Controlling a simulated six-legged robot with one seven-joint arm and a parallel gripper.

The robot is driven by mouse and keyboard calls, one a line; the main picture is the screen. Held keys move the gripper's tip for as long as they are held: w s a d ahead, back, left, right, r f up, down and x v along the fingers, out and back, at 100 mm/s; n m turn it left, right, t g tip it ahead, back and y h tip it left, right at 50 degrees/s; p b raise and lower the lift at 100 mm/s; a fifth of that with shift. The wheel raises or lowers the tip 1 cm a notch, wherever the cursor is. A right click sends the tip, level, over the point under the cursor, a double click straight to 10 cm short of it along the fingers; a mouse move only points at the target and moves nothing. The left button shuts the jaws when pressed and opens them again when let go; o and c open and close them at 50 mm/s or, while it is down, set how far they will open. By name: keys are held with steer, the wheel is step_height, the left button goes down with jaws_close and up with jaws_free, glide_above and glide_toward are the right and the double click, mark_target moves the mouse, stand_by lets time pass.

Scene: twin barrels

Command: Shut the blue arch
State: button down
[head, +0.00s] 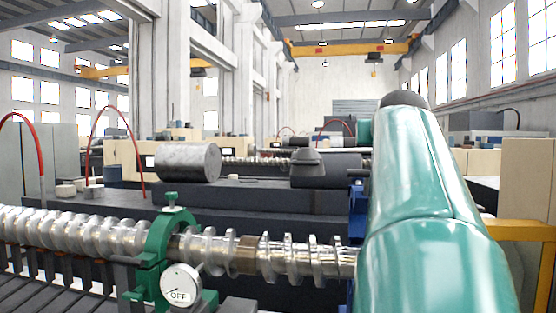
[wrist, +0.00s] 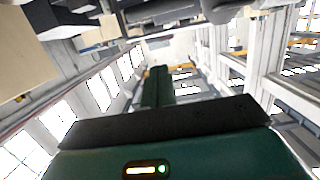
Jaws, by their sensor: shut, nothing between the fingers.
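The blue arch (head: 356,198) stands to the right of the middle in the head view, at the right end of the visible metal screw. Only a narrow blue strip of it shows beside my teal arm, which hides the rest. I cannot tell how far it is open. My gripper (wrist: 158,72) shows in the wrist view as narrow green fingers close together, shut with nothing between them. The head view does not show my gripper, and its distance from the arch cannot be told.
A ribbed metal screw (head: 80,230) runs across the front through a green arch (head: 158,250) with a dial marked OFF (head: 180,286). A metal cylinder (head: 187,162) lies on a dark bench behind. A yellow rail (head: 520,230) stands at the right.

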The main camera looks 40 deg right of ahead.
steer(key=x, duration=1)
steer(key=shift+w+f, duration=0.2)
steer(key=shift+w, duration=0.15)
steer(key=shift+s+a+f, duration=0.6)
steer(key=shift+s+f, duration=0.05)
steer(key=shift+f, duration=0.65)
steer(key=shift+s+a+f, duration=0.1)
steer(key=shift+a+f, duration=0.05)
steer(key=shift+f, duration=0.25)
steer(key=shift+s+a, duration=0.1)
steer(key=shift+a, duration=0.1)
